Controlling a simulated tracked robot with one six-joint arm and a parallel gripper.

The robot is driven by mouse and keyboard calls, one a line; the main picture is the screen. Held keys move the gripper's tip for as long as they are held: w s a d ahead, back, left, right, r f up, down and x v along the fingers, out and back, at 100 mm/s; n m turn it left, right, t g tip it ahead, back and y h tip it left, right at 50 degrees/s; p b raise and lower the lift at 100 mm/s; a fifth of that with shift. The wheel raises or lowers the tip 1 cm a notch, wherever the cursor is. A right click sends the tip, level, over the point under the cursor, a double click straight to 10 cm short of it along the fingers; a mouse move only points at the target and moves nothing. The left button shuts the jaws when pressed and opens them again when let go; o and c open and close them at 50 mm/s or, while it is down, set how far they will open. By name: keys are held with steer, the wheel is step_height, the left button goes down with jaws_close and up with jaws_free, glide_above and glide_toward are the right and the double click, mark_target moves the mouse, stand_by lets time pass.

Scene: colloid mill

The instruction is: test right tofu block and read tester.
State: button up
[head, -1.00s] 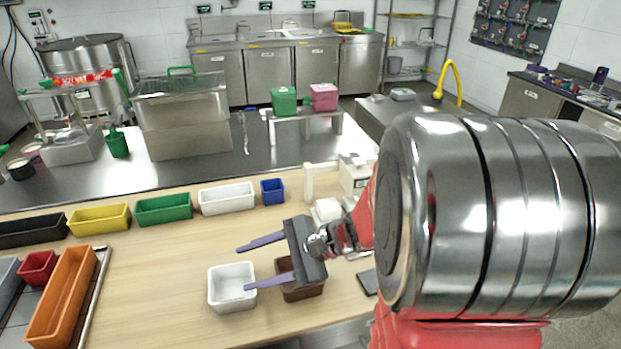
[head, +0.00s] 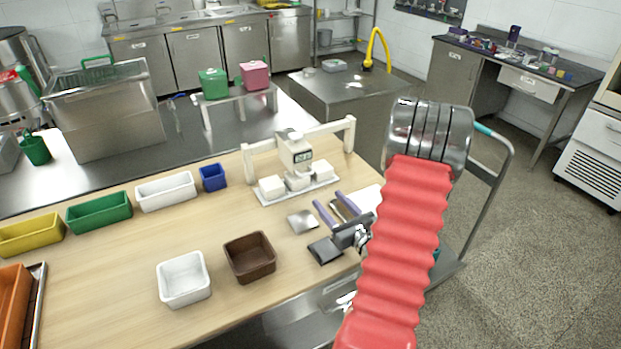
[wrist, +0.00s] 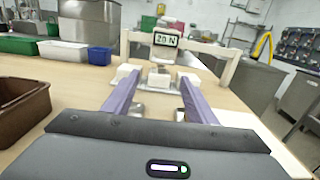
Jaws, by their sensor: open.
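The tester (head: 296,152) is a white frame with a boxy head and a small display. In the wrist view the display (wrist: 165,40) seems to read 20 N; a decimal point cannot be made out. The right tofu block (head: 323,170), white, sits on the white tray at the tester's right side. The left tofu block (head: 271,187) sits at its left. A white piece (head: 297,182) lies between them under the head; whether it is tofu or a platform is unclear. My gripper (head: 330,203) is open and empty, its purple fingers pointing toward the tester, short of the blocks.
A metal plate (head: 303,221) and a dark flat item (head: 325,250) lie near my gripper. A brown bin (head: 250,258) and a white bin (head: 184,279) stand at front left. Blue (head: 213,177), green and yellow bins line the back edge. Clear wood lies between.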

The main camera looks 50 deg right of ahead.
steer(key=shift+s+d+f, duration=0.15)
steer(key=shift+s+d, duration=0.05)
steer(key=shift+d, duration=0.1)
steer(key=x, duration=1.4)
steer(key=shift+s, duration=0.1)
steer(key=shift+c, duration=0.6)
